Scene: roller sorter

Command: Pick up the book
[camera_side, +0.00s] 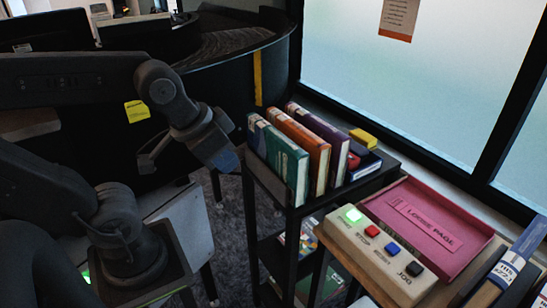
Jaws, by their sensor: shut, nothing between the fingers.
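Several books stand upright in a row on top of a black cart (266,185): a teal one (284,160) at the left, an orange one (303,140) in the middle and a purple one (325,140) at the right. A dark blue and red book (362,162) lies beside them. I cannot tell which of them the task means. My gripper (150,160) is left of the cart, beside the teal book and apart from it. It is shut and holds nothing.
A pink tray (480,228) labelled "LOOSE PAGE" and a beige button box (382,258) stand right of the cart. A yellow block (363,138) lies behind the books. More books (300,240) are on the lower shelf. A curved roller conveyor (225,45) is at the back, windows at the right.

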